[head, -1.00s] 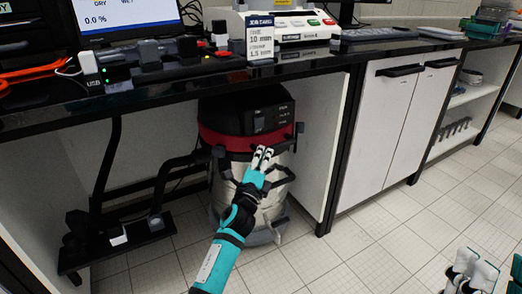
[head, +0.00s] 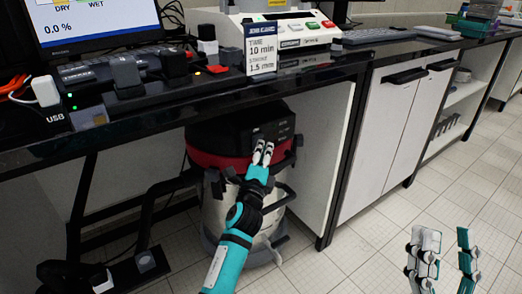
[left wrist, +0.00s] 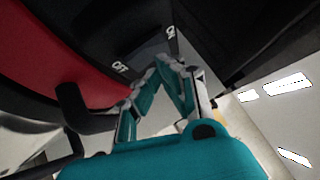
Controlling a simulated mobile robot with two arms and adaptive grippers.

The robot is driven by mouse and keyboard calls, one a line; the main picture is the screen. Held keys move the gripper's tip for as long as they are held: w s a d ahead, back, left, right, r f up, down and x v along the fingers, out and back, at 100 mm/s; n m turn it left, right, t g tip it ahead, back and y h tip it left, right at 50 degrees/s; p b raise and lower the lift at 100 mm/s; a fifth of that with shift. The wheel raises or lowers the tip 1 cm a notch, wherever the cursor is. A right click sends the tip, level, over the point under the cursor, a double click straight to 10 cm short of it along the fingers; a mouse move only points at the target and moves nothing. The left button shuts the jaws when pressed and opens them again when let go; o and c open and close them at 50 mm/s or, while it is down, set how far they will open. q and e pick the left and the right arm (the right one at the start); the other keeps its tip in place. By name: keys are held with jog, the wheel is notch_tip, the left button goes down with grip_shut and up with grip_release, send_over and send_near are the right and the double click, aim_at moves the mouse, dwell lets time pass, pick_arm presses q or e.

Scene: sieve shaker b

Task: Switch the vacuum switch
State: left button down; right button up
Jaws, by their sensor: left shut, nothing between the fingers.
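The vacuum (head: 215,155) stands under the bench, with a black top, red band and metal drum. Its dark control panel (head: 270,131) faces me. In the left wrist view a grey switch area (left wrist: 150,50) lies between white labels, one reading like ON and one like OFF; the switch's position is unclear. My left gripper (head: 263,148) is shut and empty, its fingertips just below the panel in the head view. In the left wrist view its fingertips (left wrist: 168,64) are close to the switch area; I cannot tell whether they touch. My right gripper (head: 444,240) is open and empty at lower right.
The black bench edge (head: 190,111) runs above the vacuum and my left arm. A white side panel (head: 318,150) stands right of the vacuum. A black hose (head: 160,203) runs at its left. The tiled floor at right is clear.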

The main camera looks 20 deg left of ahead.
dwell(0.3)
pick_arm(q)
jog(key=shift+r, duration=0.1)
jog(key=shift+w+a+r+n+g+p, duration=0.15)
jog(key=shift+r+n+g+p, duration=0.15)
jog(key=shift+p, duration=0.9)
jog(key=shift+f, duration=0.2)
pick_arm(e)
jog(key=w+f+g+h, duration=0.2)
jog(key=w+f+g, duration=0.3)
jog(key=f, duration=0.2)
jog(key=shift+w+a+g, duration=0.15)
jog(key=shift+g, duration=0.25)
